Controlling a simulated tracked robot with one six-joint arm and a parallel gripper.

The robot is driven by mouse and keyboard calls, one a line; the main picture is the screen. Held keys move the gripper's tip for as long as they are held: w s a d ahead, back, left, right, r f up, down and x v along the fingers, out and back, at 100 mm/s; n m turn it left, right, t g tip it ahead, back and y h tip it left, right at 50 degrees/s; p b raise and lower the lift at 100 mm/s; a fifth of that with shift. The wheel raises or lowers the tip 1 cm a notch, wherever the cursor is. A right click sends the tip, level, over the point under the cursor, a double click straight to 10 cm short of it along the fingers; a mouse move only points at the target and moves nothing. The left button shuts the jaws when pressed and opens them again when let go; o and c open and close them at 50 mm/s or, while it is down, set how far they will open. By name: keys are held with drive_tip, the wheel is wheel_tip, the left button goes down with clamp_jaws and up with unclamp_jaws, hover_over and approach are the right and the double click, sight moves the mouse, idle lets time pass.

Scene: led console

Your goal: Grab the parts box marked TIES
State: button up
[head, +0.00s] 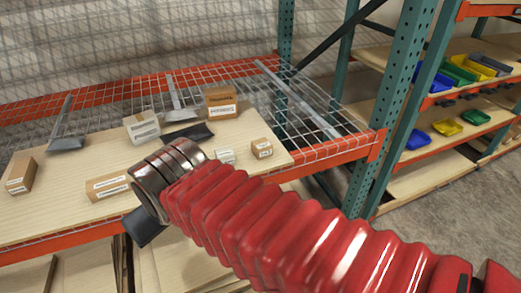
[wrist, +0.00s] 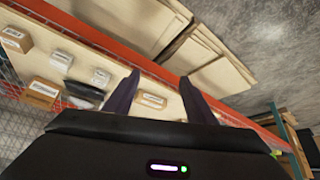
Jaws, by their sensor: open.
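Several parts boxes with white labels stand on a wooden shelf board (head: 70,195) in the head view; the lettering is too small to read, so I cannot tell which is marked TIES. They include a left box (head: 20,175), a front box (head: 107,187), a middle box (head: 142,127), a larger brown box (head: 221,103), a pale box (head: 225,156) and a small box (head: 262,148). My gripper (wrist: 159,78) is open and empty in the wrist view. A tan labelled box (wrist: 152,100) shows between its fingers, apart from them. My arm hides part of the board in the head view.
Dark scoop-like tools (head: 66,142) and a dark flat item (head: 190,133) lie among the boxes. An orange shelf beam (head: 335,155) edges the wire rack in front. A green upright (head: 400,90) and shelves with coloured bins (head: 445,127) stand at right.

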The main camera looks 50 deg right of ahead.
drive_tip(key=o, duration=0.4)
drive_tip(key=w+d+h, duration=0.1)
drive_tip(key=w+d, duration=0.1)
drive_tip(key=d, duration=0.2)
drive_tip(key=w+d+m+h, duration=0.1)
drive_tip(key=w+d, duration=0.1)
drive_tip(key=d, duration=0.2)
drive_tip(key=w+d+m+t+h, duration=0.1)
drive_tip(key=w+d, duration=0.1)
drive_tip(key=d, duration=0.2)
drive_tip(key=shift+w+d+f, duration=0.15)
drive_tip(key=shift+w+f, duration=0.15)
drive_tip(key=shift+f, duration=0.05)
drive_tip(key=m+t+h, duration=0.2)
drive_tip(key=t+h, duration=0.1)
hover_over(265, 148)
drive_tip(key=a, duration=0.8)
wheel_tip(265, 148, down, 7)
drive_tip(key=s+d+f+t, duration=0.1)
drive_tip(key=s+d+f, duration=0.1)
drive_tip(key=s+d+f+t, duration=0.1)
drive_tip(key=s+d+f, duration=0.2)
drive_tip(key=shift+s+d+f+m+y, duration=0.15)
drive_tip(key=shift+s+f+m+y, duration=0.15)
drive_tip(key=shift+s+y, duration=0.1)
drive_tip(key=shift+w, duration=0.1)
